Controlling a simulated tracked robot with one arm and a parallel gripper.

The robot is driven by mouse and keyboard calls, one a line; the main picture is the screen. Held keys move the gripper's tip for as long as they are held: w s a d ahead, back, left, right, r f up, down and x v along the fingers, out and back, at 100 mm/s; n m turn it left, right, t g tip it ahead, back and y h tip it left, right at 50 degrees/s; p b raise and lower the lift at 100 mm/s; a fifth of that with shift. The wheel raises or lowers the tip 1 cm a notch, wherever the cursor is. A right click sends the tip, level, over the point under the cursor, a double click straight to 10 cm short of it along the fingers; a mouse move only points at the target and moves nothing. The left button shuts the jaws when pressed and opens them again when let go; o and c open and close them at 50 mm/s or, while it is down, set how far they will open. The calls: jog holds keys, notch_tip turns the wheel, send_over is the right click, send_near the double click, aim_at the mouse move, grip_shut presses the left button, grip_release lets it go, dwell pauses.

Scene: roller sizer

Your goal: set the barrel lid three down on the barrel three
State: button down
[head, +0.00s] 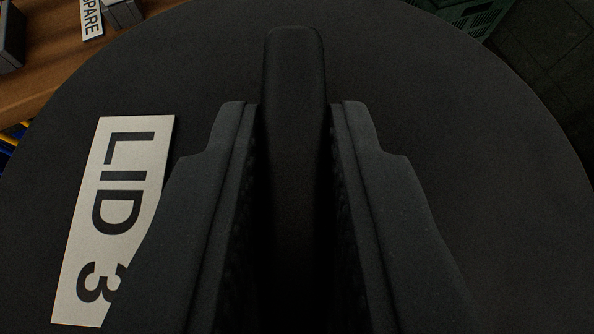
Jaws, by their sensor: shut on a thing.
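Barrel lid three (480,150) is a large dark round disc that fills most of the head view. A white label reading "LID 3" (115,215) lies on its left part, its lower right corner hidden behind my gripper. A dark upright bar-shaped handle (294,80) stands at the middle of the lid. My gripper (293,125) is shut on this handle, one finger on each side. Barrel three is not visible. What lies under the lid is hidden, so I cannot tell whether the lid rests on anything.
A green crate (468,14) is at the top right beside dark floor (545,45). Blue and yellow pieces peek out at the left edge.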

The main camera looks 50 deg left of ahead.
jog(key=shift+f, duration=0.35)
jog(key=shift+f+b, duration=0.65)
jog(key=shift+b, duration=0.45)
jog(key=c, duration=1.4)
grip_release()
jog(key=shift+o, duration=0.2)
jog(key=shift+r, duration=0.1)
jog(key=r+p, duration=0.1)
jog(key=p, duration=0.1)
jog(key=shift+r+p, duration=0.25)
jog(key=shift+p, duration=0.1)
jog(key=v, duration=1.2)
jog(key=shift+d+f, duration=0.1)
jog(key=shift+f, duration=0.15)
